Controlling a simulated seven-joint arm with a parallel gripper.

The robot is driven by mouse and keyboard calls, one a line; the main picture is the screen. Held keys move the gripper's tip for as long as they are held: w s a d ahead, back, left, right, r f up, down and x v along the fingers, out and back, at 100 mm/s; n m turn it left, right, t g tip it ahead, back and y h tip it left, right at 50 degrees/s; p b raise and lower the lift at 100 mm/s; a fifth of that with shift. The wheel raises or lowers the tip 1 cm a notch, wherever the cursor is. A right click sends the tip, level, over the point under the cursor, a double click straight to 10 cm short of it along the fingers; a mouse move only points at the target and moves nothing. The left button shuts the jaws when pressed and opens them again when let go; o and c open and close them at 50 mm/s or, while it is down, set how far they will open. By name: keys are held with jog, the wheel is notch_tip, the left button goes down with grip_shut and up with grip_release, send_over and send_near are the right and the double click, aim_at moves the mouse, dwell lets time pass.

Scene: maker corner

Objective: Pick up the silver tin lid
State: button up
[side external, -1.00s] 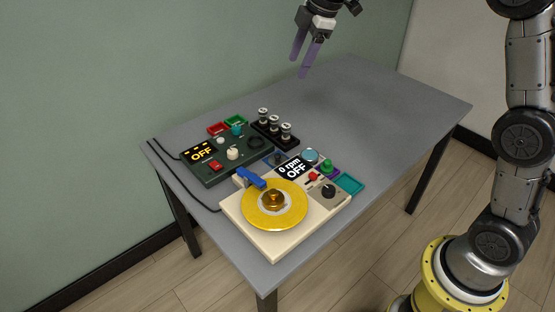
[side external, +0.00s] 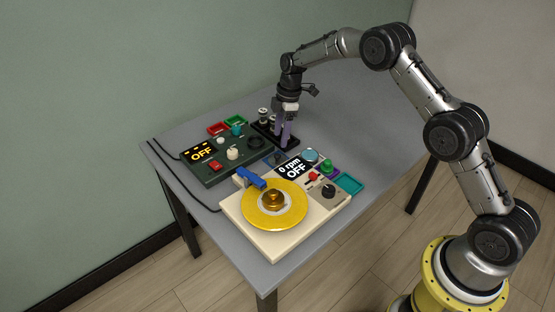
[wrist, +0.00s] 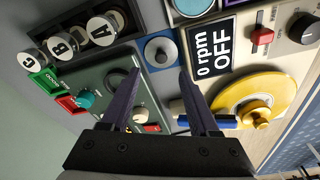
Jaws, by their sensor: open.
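A flat round silver-grey piece with a small dark centre (wrist: 160,52) lies on a blue square pad (wrist: 149,36) in the wrist view; it may be the silver tin lid. A pale disc with a silver rim (wrist: 193,5) is cut off at the top edge, and it also shows in the side view (side external: 310,155); I cannot tell for certain which is the lid. My gripper (wrist: 159,76) is open and empty, pointing down, its fingertips on either side of the grey piece in the picture. In the side view my gripper (side external: 282,146) is low, by the black rack.
The black rack (side external: 262,131) holds lettered canisters close to my fingers. A dark green panel reading OFF (side external: 207,172) stands left. A cream turntable unit (side external: 268,248) with a yellow disc (side external: 262,220) is in front. The table (side external: 335,115) is clear at the right.

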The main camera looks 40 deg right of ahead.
aim_at(278, 155)
jog(key=shift+w+a+f, duration=0.1)
jog(key=shift+a+f, duration=0.05)
jog(key=shift+f, duration=1.05)
jog(key=shift+s+a+f, duration=0.1)
jog(key=shift+a+f, duration=0.1)
jog(key=shift+f, duration=1)
jog(key=shift+w+a+f, duration=0.1)
jog(key=shift+a+f, duration=0.05)
jog(key=shift+f, duration=1.05)
grip_shut()
